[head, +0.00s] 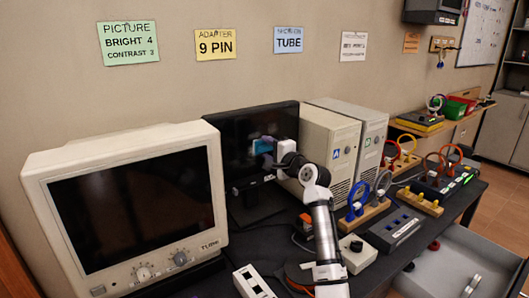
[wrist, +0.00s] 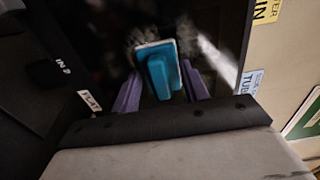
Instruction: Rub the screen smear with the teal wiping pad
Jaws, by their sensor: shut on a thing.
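The teal wiping pad (wrist: 157,72) is held between the two purple fingers of my gripper (wrist: 162,88) in the wrist view. Its pale face is turned to the dark screen. The grey, cloudy smear (wrist: 139,38) shows around the pad's upper edge, and the pad hides part of it. In the head view the pad (head: 262,146) is in front of the black flat monitor (head: 235,125), with my gripper (head: 272,150) at its right. I cannot tell whether the pad touches the screen.
A cream tube monitor (head: 140,205) stands at the left. Two beige computer towers (head: 328,150) stand close to the right of the flat monitor. Cable stands (head: 370,210), a grey box (head: 394,229) and a white box (head: 357,253) crowd the dark table at the right.

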